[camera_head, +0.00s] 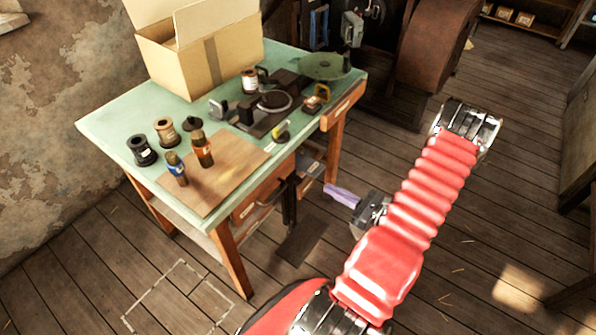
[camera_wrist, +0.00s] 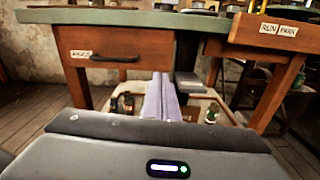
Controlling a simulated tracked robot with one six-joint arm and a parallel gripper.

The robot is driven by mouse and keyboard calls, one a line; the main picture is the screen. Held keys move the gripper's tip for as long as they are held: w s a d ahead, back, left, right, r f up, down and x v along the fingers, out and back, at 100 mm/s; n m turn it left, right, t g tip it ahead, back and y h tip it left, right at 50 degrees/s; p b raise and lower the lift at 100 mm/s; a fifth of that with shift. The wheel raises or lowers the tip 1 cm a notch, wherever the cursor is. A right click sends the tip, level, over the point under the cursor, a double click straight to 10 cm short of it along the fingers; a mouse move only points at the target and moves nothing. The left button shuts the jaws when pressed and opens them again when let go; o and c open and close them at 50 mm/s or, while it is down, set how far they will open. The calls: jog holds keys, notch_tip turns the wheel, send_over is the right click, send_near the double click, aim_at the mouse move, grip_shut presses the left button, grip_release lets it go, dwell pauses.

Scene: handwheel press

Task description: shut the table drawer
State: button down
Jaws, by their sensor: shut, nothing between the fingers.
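The green-topped table (camera_head: 105,122) stands left of my arm. Its wooden drawer (camera_head: 245,208) sits under the front edge, below a brown board. In the wrist view the drawer front (camera_wrist: 115,42) is at upper left, with a dark bar handle (camera_wrist: 114,58) and a small pale label. I cannot tell how far the drawer stands out from the table. My gripper (camera_head: 328,187) is shut and empty, its lavender fingers pointing toward the table, apart from the drawer. In the wrist view the gripper (camera_wrist: 160,78) appears to the right of the handle.
A wooden panel marked RUN and PARK (camera_wrist: 278,32) is at the table's right end. Table legs (camera_head: 232,262) and a low shelf (camera_wrist: 205,100) with small items stand below. A cardboard box (camera_head: 190,60), bottles and spools crowd the top. The floor in front is mostly clear.

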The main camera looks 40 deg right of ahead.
aim_at(290, 166)
jog(key=shift+r+n, duration=0.25)
jog(key=shift+n, duration=0.25)
jog(key=shift+w, duration=0.15)
jog(key=w+a, duration=0.1)
jog(key=w, duration=0.3)
jog(key=w+a, duration=0.1)
jog(key=w, duration=0.8)
jog(key=shift+w+a, duration=0.25)
jog(key=shift+a, duration=0.15)
jog(key=shift+w+d, duration=0.1)
